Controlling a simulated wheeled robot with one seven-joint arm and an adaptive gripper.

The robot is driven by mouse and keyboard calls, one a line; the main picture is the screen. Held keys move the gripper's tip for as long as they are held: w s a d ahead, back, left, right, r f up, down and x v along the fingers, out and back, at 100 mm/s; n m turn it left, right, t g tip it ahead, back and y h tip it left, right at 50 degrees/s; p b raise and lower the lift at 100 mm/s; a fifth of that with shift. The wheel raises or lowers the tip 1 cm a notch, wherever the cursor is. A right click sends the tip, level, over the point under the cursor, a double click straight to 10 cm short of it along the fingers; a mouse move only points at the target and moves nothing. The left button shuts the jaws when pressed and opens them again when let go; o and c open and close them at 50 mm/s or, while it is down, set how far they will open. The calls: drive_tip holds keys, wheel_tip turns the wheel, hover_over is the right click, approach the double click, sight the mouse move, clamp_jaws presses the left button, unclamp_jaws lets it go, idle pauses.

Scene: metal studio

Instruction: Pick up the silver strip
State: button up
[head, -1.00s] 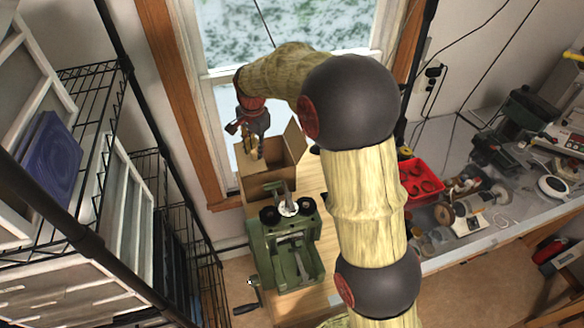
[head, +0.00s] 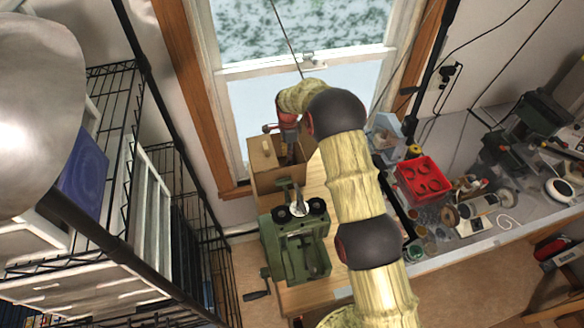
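I cannot pick out the silver strip with certainty. A narrow grey metal piece (head: 293,192) stands at the back of the green machine (head: 295,248), above a round white disc; I cannot tell whether it is a loose strip or part of the machine.
The machine and box stand on a wooden table (head: 307,294) by the window. A red bin (head: 424,182) and cluttered small parts cover the grey bench (head: 470,240) at right. A black wire rack (head: 120,140) stands at left. My arm hides part of the table's right side.

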sight(288, 165)
drive_tip(key=shift+f+p, duration=0.95)
drive_tip(key=shift+f, duration=2.5)
drive_tip(key=c, duration=0.3)
clamp_jaws()
